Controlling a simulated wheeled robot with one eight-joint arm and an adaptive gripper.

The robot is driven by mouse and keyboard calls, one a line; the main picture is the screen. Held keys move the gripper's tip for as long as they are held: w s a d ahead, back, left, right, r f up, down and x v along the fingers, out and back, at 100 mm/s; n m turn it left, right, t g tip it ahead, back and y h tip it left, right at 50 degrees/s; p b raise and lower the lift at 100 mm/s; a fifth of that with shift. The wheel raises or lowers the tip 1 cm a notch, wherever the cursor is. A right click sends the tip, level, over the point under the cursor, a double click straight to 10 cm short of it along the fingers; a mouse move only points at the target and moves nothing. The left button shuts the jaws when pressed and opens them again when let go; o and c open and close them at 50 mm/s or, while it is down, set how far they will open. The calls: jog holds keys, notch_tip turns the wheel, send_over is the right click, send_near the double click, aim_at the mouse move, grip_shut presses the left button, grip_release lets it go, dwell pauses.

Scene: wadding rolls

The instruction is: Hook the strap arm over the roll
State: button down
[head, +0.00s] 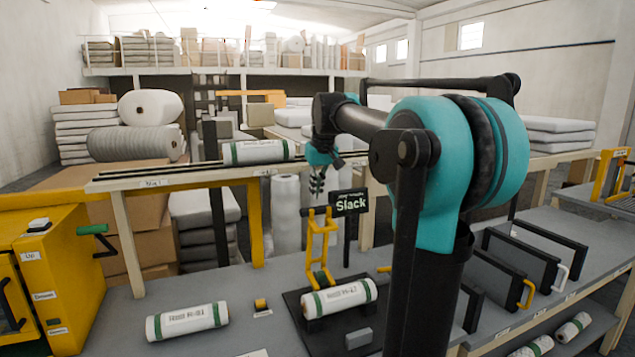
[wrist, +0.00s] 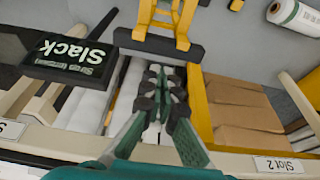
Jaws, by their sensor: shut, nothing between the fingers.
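The yellow strap arm (head: 318,243) stands upright behind a white roll with green bands (head: 340,298), which lies on a black base (head: 306,340). A black bar crosses the strap arm's upper end. The strap arm also shows at the top of the wrist view (wrist: 166,18), its black bar (wrist: 160,45) nearest my fingers. My gripper (head: 317,188) hangs just above the bar in the head view. Its fingers (wrist: 165,90) are closed together and empty, apart from the bar in the wrist view. A black sign reading "Slack" (head: 350,203) stands right beside the strap arm.
Another banded roll (head: 188,321) lies on the bench to the left; a third (head: 256,151) rests on the raised slot rail (head: 190,175). A grey block (head: 358,338) sits near the base. A yellow machine (head: 40,280) stands far left. Black frames with handles (head: 520,262) stand right.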

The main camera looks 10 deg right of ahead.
jog(key=shift+x, duration=2.05)
jog(key=shift+s, duration=0.15)
